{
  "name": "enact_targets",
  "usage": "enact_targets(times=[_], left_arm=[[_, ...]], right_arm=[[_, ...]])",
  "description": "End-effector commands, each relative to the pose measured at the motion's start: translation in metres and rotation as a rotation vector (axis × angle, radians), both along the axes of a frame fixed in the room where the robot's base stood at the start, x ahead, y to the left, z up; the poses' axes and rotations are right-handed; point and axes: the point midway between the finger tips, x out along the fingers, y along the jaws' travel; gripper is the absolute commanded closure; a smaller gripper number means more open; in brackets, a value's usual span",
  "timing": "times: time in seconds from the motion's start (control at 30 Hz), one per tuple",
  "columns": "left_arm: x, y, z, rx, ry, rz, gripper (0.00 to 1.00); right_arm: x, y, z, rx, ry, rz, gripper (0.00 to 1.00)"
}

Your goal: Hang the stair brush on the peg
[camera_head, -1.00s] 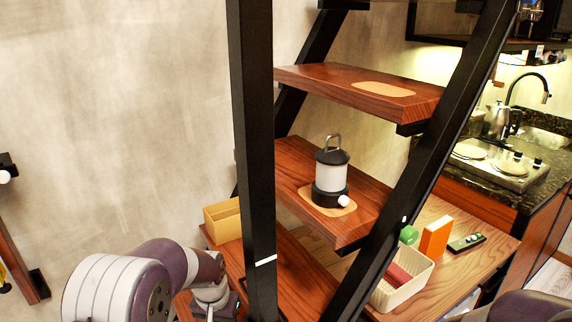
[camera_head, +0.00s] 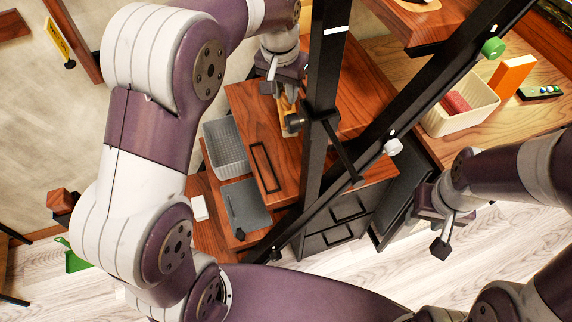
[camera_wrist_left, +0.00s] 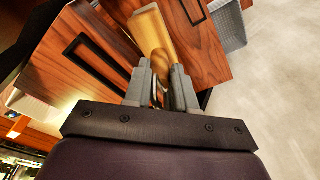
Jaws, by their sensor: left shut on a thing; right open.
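My left gripper (camera_head: 284,84) is beside the black stair post. It is shut on a pale wooden piece, which looks like the stair brush (camera_head: 286,108). In the left wrist view the wooden piece (camera_wrist_left: 151,32) stands out beyond the two grey fingers (camera_wrist_left: 160,88); any bristles are hidden. A dark bar (camera_head: 342,150) juts from the black post near the brush; I cannot tell whether it is the peg. My right gripper (camera_head: 442,222) is open and empty, low on the right, apart from the stair.
The black stair post (camera_head: 325,60) and slanted stringer (camera_head: 430,85) stand between my grippers. A grey basket (camera_head: 226,148) and grey board (camera_head: 246,206) lie left of the stair. A cream bin (camera_head: 462,118) and orange block (camera_head: 511,75) sit on the right worktop.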

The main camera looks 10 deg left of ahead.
Motion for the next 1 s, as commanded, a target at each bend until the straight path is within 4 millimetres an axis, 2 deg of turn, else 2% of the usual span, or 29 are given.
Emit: enact_targets(times=[0.17, 0.27, 0.4, 0.53, 0.77, 0.9, 1.0], left_arm=[[0.0, 0.0, -0.003, 0.0, 0.0, 0.001, 1.0], [-0.001, 0.0, -0.026, 0.001, 0.005, 0.001, 1.0], [-0.001, 0.0, -0.077, 0.001, 0.006, 0.001, 1.0], [-0.001, 0.0, -0.114, 0.001, 0.004, 0.001, 1.0], [0.0, 0.0, -0.15, 0.0, 0.002, 0.001, 1.0], [0.0, 0.0, -0.171, 0.0, 0.001, 0.001, 1.0], [0.0, 0.0, -0.177, 0.001, -0.001, 0.001, 1.0]], right_arm=[[0.0, 0.0, 0.001, 0.0, 0.0, 0.0, 0.57], [0.0, 0.0, -0.003, 0.0, 0.0, 0.0, 0.57], [0.0, 0.0, -0.008, 0.0, 0.0, 0.0, 0.57], [0.0, 0.0, -0.011, 0.0, 0.0, 0.0, 0.57], [0.0, 0.0, -0.014, 0.0, 0.0, 0.0, 0.57], [0.0, 0.0, -0.007, 0.0, 0.0, 0.0, 0.57], [0.0, 0.0, -0.008, 0.0, 0.0, 0.0, 0.57]])
